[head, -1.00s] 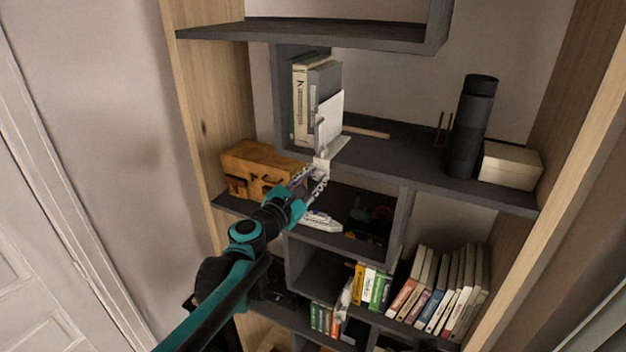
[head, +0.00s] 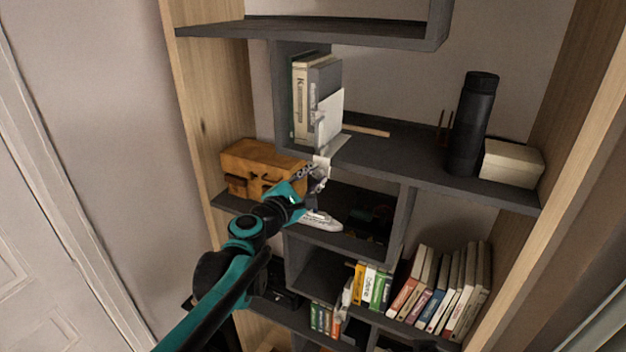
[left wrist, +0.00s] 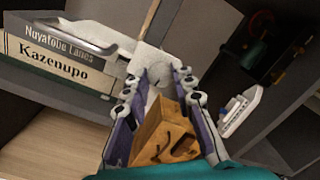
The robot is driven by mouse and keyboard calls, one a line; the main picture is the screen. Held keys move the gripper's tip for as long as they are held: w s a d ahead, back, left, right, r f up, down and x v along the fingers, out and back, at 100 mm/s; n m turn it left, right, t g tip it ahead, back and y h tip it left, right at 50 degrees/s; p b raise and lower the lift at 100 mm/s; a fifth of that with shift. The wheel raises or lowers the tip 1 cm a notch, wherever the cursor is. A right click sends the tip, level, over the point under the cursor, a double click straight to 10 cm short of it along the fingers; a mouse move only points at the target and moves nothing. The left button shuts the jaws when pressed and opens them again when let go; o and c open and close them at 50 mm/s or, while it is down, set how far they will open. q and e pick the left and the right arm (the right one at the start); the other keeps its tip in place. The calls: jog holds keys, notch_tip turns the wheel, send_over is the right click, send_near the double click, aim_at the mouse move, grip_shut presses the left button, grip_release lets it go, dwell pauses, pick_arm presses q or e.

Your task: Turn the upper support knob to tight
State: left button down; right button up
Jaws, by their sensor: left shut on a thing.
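The upper support is a white bookend-like bracket (head: 330,118) against the books on the middle shelf, with its flat foot at the shelf's front edge. A small white knob-like part (head: 321,163) hangs below that edge. My left gripper (head: 316,174) reaches up to it from the lower left, its fingers closed around the white part. In the left wrist view the left gripper's fingertips (left wrist: 160,78) lie on both sides of the white knob (left wrist: 153,92), which is partly hidden between them. Any tight mark is too small to read. My right gripper is out of view.
A wooden box (head: 262,165) stands close behind and left of the gripper. A second white bracket (head: 345,297) stands by the lower books (head: 372,287). A black cylinder (head: 470,125) is farther right.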

pick_arm(q)
jog(key=m, duration=0.4)
jog(key=shift+b, duration=0.3)
jog(key=m, duration=0.4)
jog(key=shift+y, duration=0.3)
jog(key=m+b, duration=0.1)
jog(key=m, duration=0.3)
jog(key=shift+d, duration=0.1)
jog(key=shift+f+m, duration=0.1)
jog(key=shift+m, duration=1.9)
jog(key=shift+s+y, duration=0.1)
jog(key=shift+y, duration=0.3)
jog(key=c, duration=1.3)
grip_release()
jog(key=shift+o, duration=0.2)
